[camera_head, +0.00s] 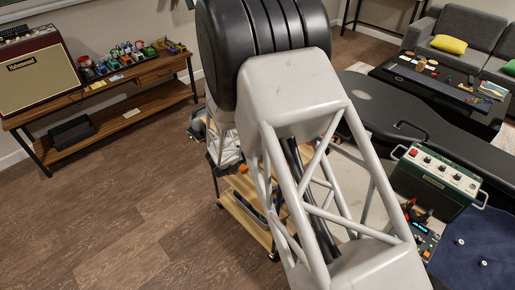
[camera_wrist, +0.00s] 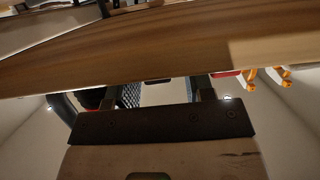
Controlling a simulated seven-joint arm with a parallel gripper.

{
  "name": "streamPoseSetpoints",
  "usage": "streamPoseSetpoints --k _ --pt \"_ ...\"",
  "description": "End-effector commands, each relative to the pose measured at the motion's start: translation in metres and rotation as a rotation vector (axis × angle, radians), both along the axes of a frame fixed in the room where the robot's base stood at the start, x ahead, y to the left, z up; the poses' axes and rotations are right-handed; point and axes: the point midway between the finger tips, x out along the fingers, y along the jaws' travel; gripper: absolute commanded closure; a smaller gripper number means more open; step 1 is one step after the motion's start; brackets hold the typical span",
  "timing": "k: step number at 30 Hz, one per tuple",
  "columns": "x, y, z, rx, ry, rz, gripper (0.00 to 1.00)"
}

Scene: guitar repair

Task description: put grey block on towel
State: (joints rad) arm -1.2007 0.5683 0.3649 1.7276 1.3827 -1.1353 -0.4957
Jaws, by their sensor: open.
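My gripper (camera_wrist: 153,92) shows in the wrist view as a dark crossbar with two short fingers spread apart, open, with nothing clearly held between them. It is hidden in the head view, where my pale arm fills the middle. A dark blue cloth (camera_head: 462,258), which looks like the towel, lies at the lower right of the head view with small white pieces on it. I cannot make out the grey block in either view; my arm may hide it.
A wooden board (camera_wrist: 140,55) crosses the wrist view close beyond the fingers, with orange clips (camera_wrist: 265,78) at its right. In the head view, a green box with knobs (camera_head: 438,177) and a black guitar case (camera_head: 385,112) stand right of my arm. A wooden cart (camera_head: 243,213) is partly covered.

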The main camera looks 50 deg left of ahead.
Motion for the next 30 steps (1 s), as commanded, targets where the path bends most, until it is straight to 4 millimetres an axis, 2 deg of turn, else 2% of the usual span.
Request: streamPoseSetpoints --k 5,21,30 --pt "-0.002 0.001 0.001 0.0 0.0 0.001 0.52" --pt "-0.064 -0.002 0.019 0.002 -0.001 0.002 0.52" --pt "-0.075 -0.003 0.022 0.0 0.0 0.0 0.52"
